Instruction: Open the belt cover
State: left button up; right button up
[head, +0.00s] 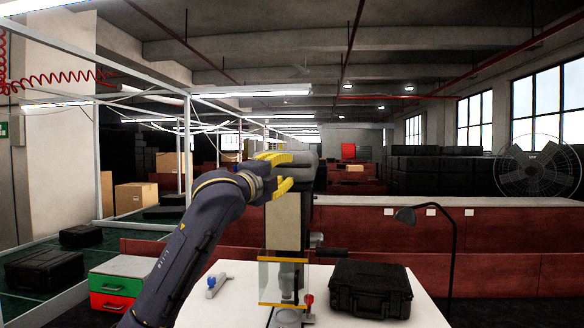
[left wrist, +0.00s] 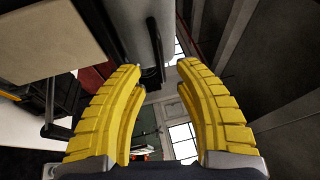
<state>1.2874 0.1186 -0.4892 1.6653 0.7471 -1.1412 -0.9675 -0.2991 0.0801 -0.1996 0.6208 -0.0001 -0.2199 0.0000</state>
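A drill press (head: 285,222) with a beige-grey body stands on the white table. The grey belt cover (head: 307,158) at its top is partly hidden behind my left gripper, and it looks shut. My left gripper (head: 286,172) is at the left side of the drill press's top, with its yellow fingers apart. In the left wrist view the fingers (left wrist: 161,76) are spread with nothing between them. A light grey part with a black edge (left wrist: 130,28) lies just beyond the left finger; I cannot tell whether they touch. My right gripper is not in view.
A yellow-framed clear guard (head: 283,280) is at the front of the press. A black case (head: 370,290) and a black lamp (head: 449,250) are to the right. A red and green drawer box (head: 115,285) stands left of the white table (head: 235,305).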

aim_at(291, 167)
pick_arm(q)
jog(key=shift+x, duration=2.3)
grip_shut()
